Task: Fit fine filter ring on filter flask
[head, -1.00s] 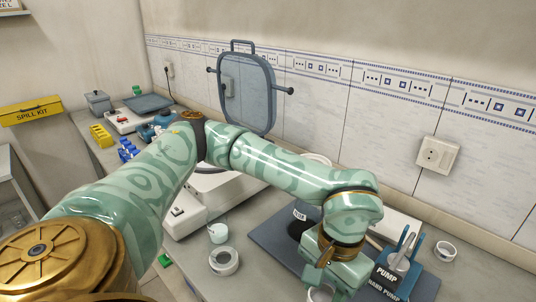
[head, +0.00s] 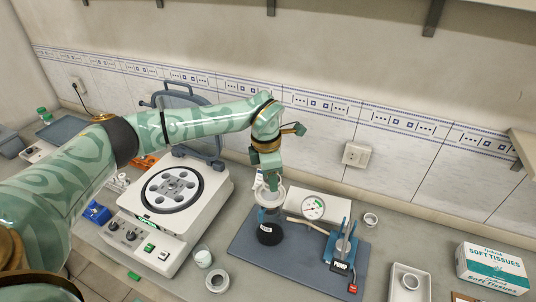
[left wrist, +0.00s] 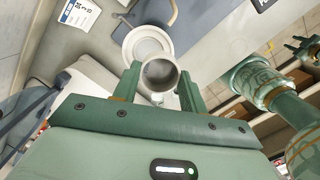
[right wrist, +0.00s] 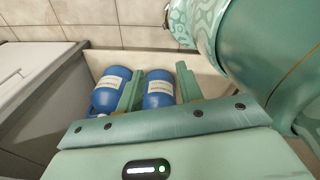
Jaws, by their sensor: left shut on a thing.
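My left gripper (head: 266,182) is shut on a small pale ring (left wrist: 160,74), which sits between its fingers in the left wrist view. In the head view the gripper points down over the filter flask (head: 269,232), which holds dark liquid and has a white funnel (head: 270,196) on top. In the left wrist view the white round funnel (left wrist: 146,43) shows beyond the held ring. I cannot tell whether the ring touches it. My right gripper (right wrist: 160,88) is open and empty, with blue bottles beyond its fingers; it is out of the head view.
Loose rings lie at the front (head: 217,281) and back right (head: 370,219). A white centrifuge (head: 170,205) stands left, a tissue box (head: 492,268) right.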

